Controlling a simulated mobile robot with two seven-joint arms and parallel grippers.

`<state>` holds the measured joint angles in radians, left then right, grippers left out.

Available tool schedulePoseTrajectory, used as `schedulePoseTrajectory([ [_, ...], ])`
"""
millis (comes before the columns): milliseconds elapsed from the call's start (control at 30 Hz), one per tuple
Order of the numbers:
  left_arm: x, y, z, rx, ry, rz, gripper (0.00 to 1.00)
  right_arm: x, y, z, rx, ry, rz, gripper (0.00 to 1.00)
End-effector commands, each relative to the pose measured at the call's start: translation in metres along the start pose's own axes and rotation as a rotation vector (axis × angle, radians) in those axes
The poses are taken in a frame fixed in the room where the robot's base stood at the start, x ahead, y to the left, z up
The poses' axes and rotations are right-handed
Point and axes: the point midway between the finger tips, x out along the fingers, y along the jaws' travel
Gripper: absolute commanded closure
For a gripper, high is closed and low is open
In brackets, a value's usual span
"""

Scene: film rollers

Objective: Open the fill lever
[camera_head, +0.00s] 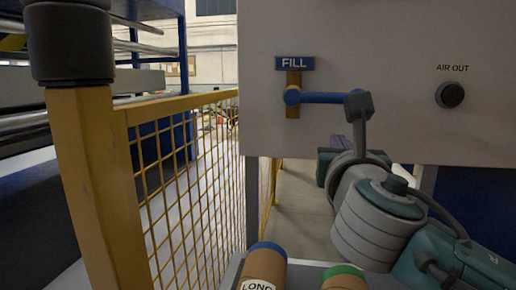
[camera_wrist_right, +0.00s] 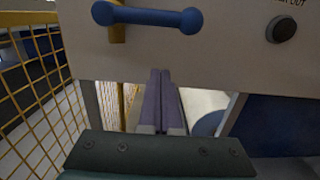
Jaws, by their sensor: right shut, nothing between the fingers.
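The fill lever (camera_head: 325,98) is a blue bar lying level on the white panel. Its left end sits on a yellow upright strip (camera_head: 293,79) under the blue FILL sign (camera_head: 294,63). The lever also shows in the right wrist view (camera_wrist_right: 150,16), with a round knob at each end. My right gripper (camera_head: 336,143) is below the lever's right part, apart from it. In the wrist view its purple fingers (camera_wrist_right: 160,73) are shut together, empty, and point towards the panel below the lever. My wrist overlaps the lever's right end in the head view. My left gripper is out of view.
A dark round AIR OUT knob (camera_head: 450,95) is on the white panel (camera_head: 410,50) to the right. A yellow mesh fence (camera_head: 190,165) stands to the left. Blue-ended (camera_head: 265,262) and green-ended (camera_head: 344,277) rollers are at the bottom edge.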

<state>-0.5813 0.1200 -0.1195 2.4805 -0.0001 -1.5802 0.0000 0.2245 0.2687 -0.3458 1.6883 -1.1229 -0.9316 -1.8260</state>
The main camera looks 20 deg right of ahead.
Motion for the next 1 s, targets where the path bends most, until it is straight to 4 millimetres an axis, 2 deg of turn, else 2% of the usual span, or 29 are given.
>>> schedulePoseTrajectory([
  [33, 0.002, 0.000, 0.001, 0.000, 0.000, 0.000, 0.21, 0.012, 0.000, 0.000, 0.000, -0.002, -0.002, 1.00],
  [133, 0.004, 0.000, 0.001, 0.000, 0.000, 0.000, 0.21, 0.032, -0.001, 0.000, 0.000, -0.002, -0.003, 1.00],
  [200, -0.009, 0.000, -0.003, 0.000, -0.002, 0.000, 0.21, 0.032, 0.000, 0.019, 0.003, -0.002, 0.000, 1.00],
  [400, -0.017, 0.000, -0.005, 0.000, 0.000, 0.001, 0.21, 0.036, 0.000, 0.036, 0.002, 0.000, 0.000, 1.00],
  [1000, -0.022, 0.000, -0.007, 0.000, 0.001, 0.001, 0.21, 0.039, -0.003, 0.042, -0.018, 0.001, 0.001, 1.00],
])
